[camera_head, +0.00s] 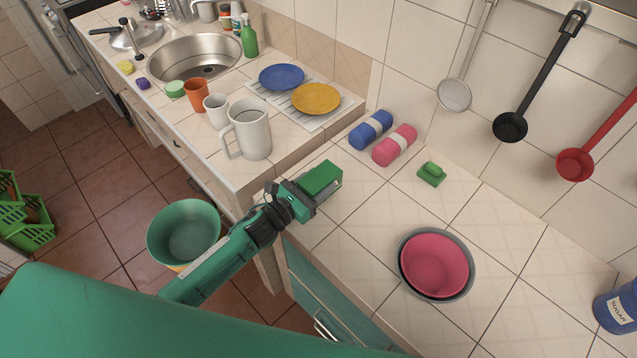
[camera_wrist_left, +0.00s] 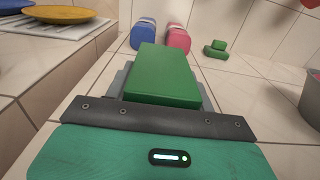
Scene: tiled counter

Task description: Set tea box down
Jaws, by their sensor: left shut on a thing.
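The tea box (camera_head: 321,178) is a green block held at the end of my left arm, over the near left part of the tiled counter. My left gripper (camera_head: 304,192) is shut on it. In the left wrist view the tea box (camera_wrist_left: 162,75) sticks out ahead of the gripper (camera_wrist_left: 160,98). Whether its underside touches the counter cannot be told. My right gripper is not in view.
Rolled blue (camera_head: 371,130) and pink (camera_head: 395,145) towels and a small green object (camera_head: 432,174) lie near the wall. Nested bowls (camera_head: 436,265) stand to the right. A white pitcher (camera_head: 250,129) stands behind left. Counter tiles between box and bowls are clear.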

